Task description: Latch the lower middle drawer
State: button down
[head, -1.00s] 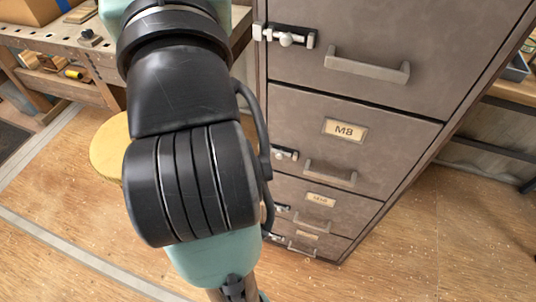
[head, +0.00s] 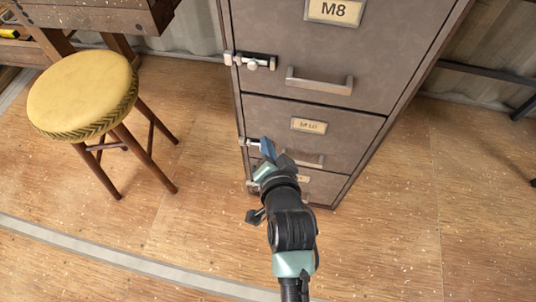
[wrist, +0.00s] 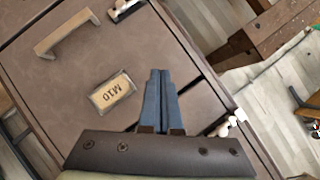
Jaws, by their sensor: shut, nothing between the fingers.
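The lower middle drawer (head: 275,120) carries an M10 label (wrist: 113,92) and looks flush with the cabinet front. Its handle (wrist: 65,32) shows at the upper left of the wrist view. Its latch (head: 250,143) is at the drawer's left side, partly covered by my gripper in the head view. A latch with a dark plate and pale knob (wrist: 125,8) sits at the top edge of the wrist view.
The M8 drawer above has its own latch (head: 252,62) and handle (head: 320,81). Another drawer lies below, partly hidden by my arm. The floor in front is clear.

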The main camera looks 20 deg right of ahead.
jog(key=s+d+f+m+g, duration=0.1)
jog(key=s+f+m, duration=0.2)
jog(key=s+f, duration=0.2)
jog(key=shift+d+f+h, duration=0.3)
jog(key=shift+d+f, duration=0.1)
jog(key=shift+f, duration=0.25)
jog(key=shift+w, duration=0.1)
jog(key=b, duration=0.7)
send_near(258, 141)
jog(key=shift+w+d+f, duration=1.2)
jog(key=shift+d+f, duration=0.1)
jog(key=shift+d, duration=0.25)
jog(key=shift+r, duration=0.1)
